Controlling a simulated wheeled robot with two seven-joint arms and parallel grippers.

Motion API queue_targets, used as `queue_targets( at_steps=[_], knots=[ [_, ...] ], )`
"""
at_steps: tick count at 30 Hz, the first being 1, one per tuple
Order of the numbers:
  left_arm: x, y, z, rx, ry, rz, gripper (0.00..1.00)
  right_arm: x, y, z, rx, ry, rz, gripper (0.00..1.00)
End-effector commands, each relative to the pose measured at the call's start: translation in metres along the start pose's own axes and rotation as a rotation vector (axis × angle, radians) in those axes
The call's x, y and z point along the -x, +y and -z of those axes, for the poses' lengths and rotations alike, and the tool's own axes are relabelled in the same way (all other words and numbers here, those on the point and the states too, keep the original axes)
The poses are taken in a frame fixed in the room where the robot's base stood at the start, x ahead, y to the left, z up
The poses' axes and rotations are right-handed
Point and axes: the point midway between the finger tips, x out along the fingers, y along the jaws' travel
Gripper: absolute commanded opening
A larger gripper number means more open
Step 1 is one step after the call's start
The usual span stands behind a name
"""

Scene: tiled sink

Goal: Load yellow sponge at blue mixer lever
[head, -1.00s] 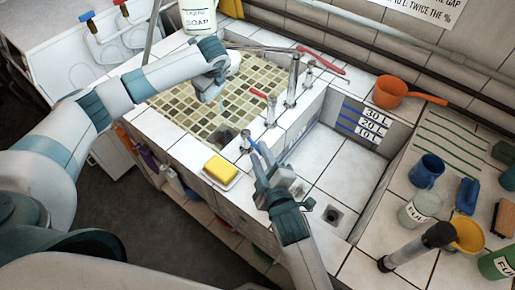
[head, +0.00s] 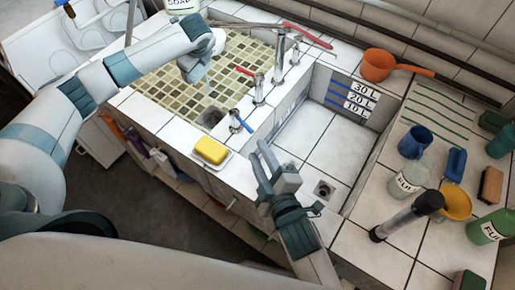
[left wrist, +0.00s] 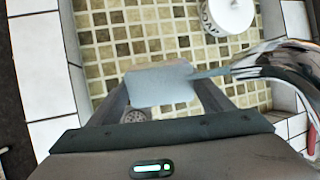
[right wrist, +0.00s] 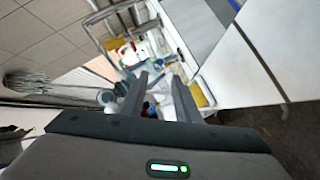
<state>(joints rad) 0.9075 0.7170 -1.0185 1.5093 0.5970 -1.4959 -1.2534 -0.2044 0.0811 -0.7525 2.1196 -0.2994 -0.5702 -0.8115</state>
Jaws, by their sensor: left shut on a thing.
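The yellow sponge (head: 211,150) lies on a small white dish (head: 226,163) on the tiled ledge at the sink's front. The blue mixer lever (head: 240,122) stands on the wall between the two basins, to the right of and behind the sponge. My right gripper (head: 264,158) is open and empty, to the right of the sponge and a little in front of the lever, apart from both. My left gripper (head: 199,72) is over the mosaic basin, shut on a pale blue-grey thing (left wrist: 160,85), seen between its fingers in the left wrist view; I cannot tell what it is.
A red lever (head: 245,71) and chrome taps (head: 279,58) stand on the divider. The white basin (head: 315,150) is empty.

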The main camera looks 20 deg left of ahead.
Motion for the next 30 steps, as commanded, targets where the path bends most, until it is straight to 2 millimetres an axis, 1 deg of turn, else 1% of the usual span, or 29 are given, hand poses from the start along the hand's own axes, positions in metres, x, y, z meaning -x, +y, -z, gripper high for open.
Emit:
queue_targets(
  at_steps=[14,15,17,18,19,23,30],
  knots=[
    [0.0,0.0,0.0,0.0,0.0,0.0,0.55,0.0,0.0,0.0,0.0,0.0,0.0,0.3],
    [0.0,0.0,0.0,0.0,0.0,0.0,0.55,0.0,0.0,0.0,0.0,0.0,0.0,0.27],
    [0.0,0.0,0.0,0.0,0.0,0.0,0.55,0.0,0.0,0.0,0.002,0.001,-0.001,0.13],
    [0.0,0.0,0.0,0.0,0.0,0.0,0.55,0.0,-0.001,0.0,0.006,0.002,-0.002,0.03],
    [0.0,0.0,0.0,0.0,0.0,0.0,0.55,0.0,-0.001,0.001,0.012,0.004,-0.003,0.0],
    [0.0,0.0,0.0,0.0,0.0,0.0,0.55,0.004,-0.007,0.004,0.068,0.024,-0.018,0.0],
    [0.0,0.0,0.0,0.0,0.0,0.0,0.55,0.019,-0.025,0.019,0.258,0.099,-0.079,0.0]
  ],
)
